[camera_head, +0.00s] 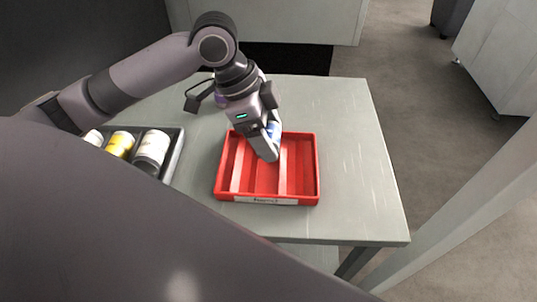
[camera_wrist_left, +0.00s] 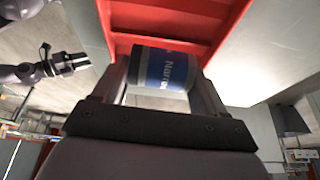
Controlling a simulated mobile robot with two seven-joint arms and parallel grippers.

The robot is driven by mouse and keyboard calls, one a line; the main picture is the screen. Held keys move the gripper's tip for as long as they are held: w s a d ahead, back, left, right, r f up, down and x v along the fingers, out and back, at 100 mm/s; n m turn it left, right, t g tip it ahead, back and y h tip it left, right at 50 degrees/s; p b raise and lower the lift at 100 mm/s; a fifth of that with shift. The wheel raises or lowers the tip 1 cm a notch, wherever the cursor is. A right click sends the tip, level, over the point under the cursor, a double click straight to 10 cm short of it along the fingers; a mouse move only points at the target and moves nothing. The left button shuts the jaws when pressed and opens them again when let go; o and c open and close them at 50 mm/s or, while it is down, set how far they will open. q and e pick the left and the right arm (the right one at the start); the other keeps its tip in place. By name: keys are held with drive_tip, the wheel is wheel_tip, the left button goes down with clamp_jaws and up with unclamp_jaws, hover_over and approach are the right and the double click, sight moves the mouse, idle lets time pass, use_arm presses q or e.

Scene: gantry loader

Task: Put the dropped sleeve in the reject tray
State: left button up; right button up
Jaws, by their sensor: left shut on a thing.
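The sleeve is a short cylinder with a blue and white printed label and a dark end. It shows between the fingers in the left wrist view (camera_wrist_left: 160,69), and a bit of its blue side shows in the head view (camera_head: 274,130). My left gripper (camera_head: 270,147) is shut on it, over the red reject tray (camera_head: 256,200). The tray has long dividers and a label on its front wall. Whether the sleeve touches the tray is hidden by the gripper. My right gripper (camera_wrist_left: 72,64) appears at the left of the wrist view, its fingers apart and empty.
A grey bin (camera_head: 174,160) left of the red tray holds white and yellow cylinders (camera_head: 152,149). The pale table (camera_head: 355,150) is clear to the right of the tray. A dark cable-like item (camera_head: 197,95) shows behind, near my arm.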

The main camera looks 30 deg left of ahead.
use_arm(q)
wheel_tip(320, 180, down, 6)
drive_tip(key=shift+f+b, duration=0.15)
drive_tip(key=shift+b, duration=0.15)
drive_tip(key=o, duration=1.2)
drive_tip(key=shift+f, duration=0.1)
drive_tip(key=p+v, duration=0.1)
drive_tip(key=v, duration=1.1)
drive_tip(key=shift+d, duration=0.1)
